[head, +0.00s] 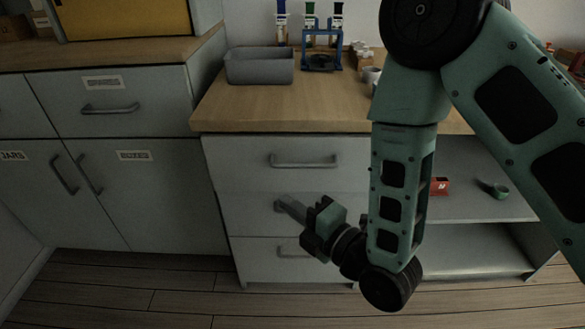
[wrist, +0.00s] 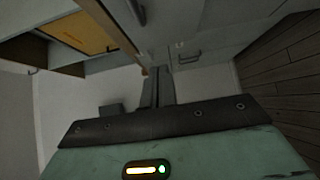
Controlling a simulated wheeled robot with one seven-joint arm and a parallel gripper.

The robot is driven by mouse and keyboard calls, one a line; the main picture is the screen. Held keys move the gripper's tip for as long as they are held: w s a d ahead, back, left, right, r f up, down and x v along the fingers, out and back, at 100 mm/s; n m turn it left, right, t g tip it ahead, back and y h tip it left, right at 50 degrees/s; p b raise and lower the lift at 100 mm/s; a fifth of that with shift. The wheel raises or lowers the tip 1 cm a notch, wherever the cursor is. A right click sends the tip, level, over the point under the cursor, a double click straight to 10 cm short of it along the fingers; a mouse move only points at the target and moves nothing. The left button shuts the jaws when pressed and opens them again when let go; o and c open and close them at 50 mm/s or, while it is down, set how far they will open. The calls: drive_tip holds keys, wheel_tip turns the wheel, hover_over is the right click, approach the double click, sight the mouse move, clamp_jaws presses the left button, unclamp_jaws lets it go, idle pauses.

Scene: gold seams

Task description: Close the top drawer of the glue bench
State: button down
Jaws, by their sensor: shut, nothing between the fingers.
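The glue bench has a wooden top (head: 300,108) and a stack of three pale grey drawers on its left. The top drawer (head: 235,160) has a grey bar handle (head: 303,161), and its front looks flush with the fronts below, with no visible gap. My gripper (head: 284,203) is shut and empty, in front of the middle drawer (head: 240,212) and overlapping its handle. I cannot tell whether it touches. In the wrist view my shut fingers (wrist: 157,76) point toward pale fronts, with a bar handle (wrist: 190,57) just beyond them to the right.
A grey bin (head: 260,66) and a blue rack (head: 322,55) with bottles stand on the bench top. Open shelves (head: 465,208) at right hold a red box (head: 440,186) and a green item. A cabinet (head: 150,190) stands at left. The wooden floor (head: 130,290) in front is clear.

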drive_tip(key=b, duration=0.9)
approach(250, 161)
drive_tip(key=s+a+x, duration=0.1)
drive_tip(key=x, duration=0.4)
drive_tip(key=shift+w+d, duration=0.25)
drive_tip(key=shift+w, duration=0.45)
